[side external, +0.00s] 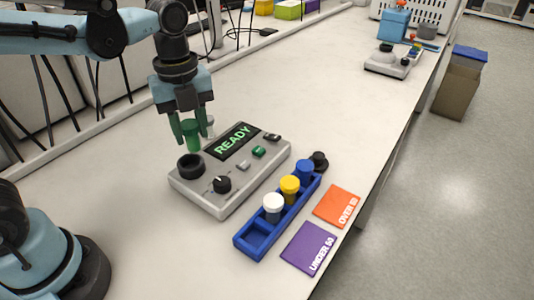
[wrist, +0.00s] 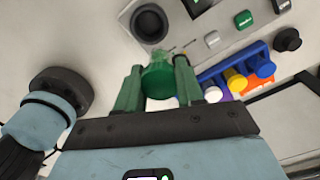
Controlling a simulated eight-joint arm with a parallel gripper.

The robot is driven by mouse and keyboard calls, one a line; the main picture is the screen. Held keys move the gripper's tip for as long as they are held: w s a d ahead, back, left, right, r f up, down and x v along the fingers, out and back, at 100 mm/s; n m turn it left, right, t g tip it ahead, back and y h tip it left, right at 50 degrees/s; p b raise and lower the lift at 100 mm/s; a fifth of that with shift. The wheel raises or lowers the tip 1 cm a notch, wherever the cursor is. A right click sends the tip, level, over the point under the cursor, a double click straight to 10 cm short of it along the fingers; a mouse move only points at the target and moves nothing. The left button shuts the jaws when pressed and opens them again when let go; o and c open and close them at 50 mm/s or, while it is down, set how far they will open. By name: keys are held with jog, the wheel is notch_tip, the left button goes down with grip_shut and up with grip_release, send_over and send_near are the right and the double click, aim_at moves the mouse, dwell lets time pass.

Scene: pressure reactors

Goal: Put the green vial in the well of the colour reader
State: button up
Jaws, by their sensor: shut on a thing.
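My gripper (side external: 194,130) is shut on the green vial (side external: 191,134) and holds it upright above the table, close to the back left part of the colour reader. In the wrist view the vial (wrist: 159,78) sits between the two green fingers. The colour reader (side external: 232,170) is a grey box with a lit READY display. Its well (side external: 190,166) is a black ring at the reader's left end, just below the vial in the side view. The well (wrist: 149,23) also shows in the wrist view, empty as far as I can see, slightly apart from the vial.
A blue rack (side external: 262,236) with white, yellow and blue vials stands in front of the reader. A black round piece (side external: 319,161) is at its far end. An orange OVER mat (side external: 337,206) and purple UNDER mat (side external: 308,248) lie beside the rack. The table behind the reader is clear.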

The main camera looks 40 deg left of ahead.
aim_at(188, 151)
jog(key=shift+n, duration=0.7)
jog(key=shift+w+a+f, duration=0.2)
jog(key=shift+a+f, duration=1.4)
jog(key=shift+f, duration=0.3)
jog(key=shift+f, duration=0.1)
jog(key=shift+f, duration=1.5)
jog(key=shift+f, duration=0.35)
jog(key=o, duration=1.6)
jog(key=shift+r, duration=0.15)
